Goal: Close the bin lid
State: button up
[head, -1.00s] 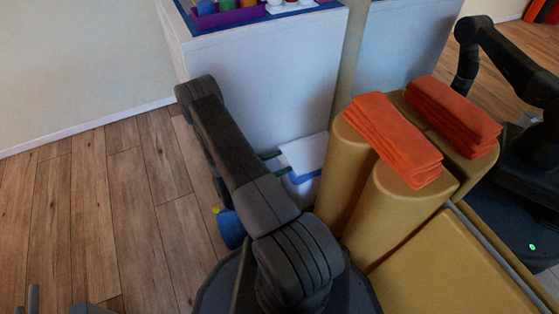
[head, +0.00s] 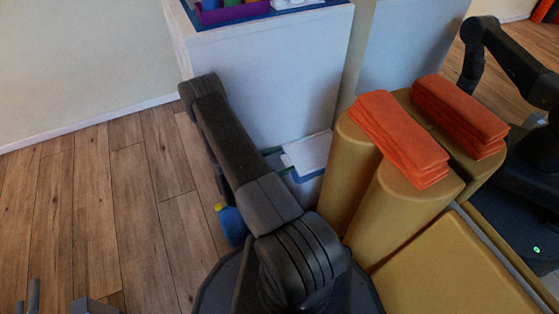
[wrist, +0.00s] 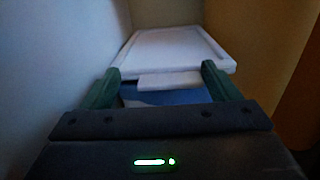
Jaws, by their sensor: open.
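The bin stands low in the gap between the white cabinet and the tan rolls. Its white lid (head: 310,150) shows from above, with a strip of blue bin (head: 309,174) along its near edge. In the wrist view the pale lid (wrist: 178,48) lies ahead, with a tab at its near edge and the blue bin (wrist: 165,96) below. I cannot tell how far the lid is tilted. My gripper (head: 281,161) is open, its green fingers at the lid's left side. In the wrist view the fingers (wrist: 162,86) stand apart at either side of the tab, with nothing gripped.
The white cabinet (head: 270,85) rises close behind the bin. Tan rolls (head: 345,185) with folded orange towels (head: 400,138) stand close on the right. A blue bottle-like object (head: 232,226) is on the floor beside my arm. The wooden floor (head: 90,210) at left is clear.

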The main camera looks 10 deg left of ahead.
jog(key=shift+s+d+f+g, duration=0.1)
jog(key=shift+s+d+g, duration=0.05)
jog(key=shift+d, duration=0.25)
jog(key=shift+s+d+g, duration=0.1)
jog(key=shift+d+g, duration=0.05)
jog(key=shift+d, duration=0.2)
notch_tip(320, 180, up, 9)
jog(key=p, duration=0.3)
jog(key=shift+w+a, duration=0.15)
jog(key=shift+a+r+p, duration=0.35)
jog(key=shift+r, duration=0.15)
jog(key=shift+a, duration=0.1)
jog(key=f+b, duration=0.1)
jog(key=f, duration=0.2)
jog(key=f+b, duration=0.1)
jog(key=f, duration=0.2)
jog(key=d+f+b, duration=0.1)
jog(key=f, duration=0.2)
jog(key=shift+f, duration=0.2)
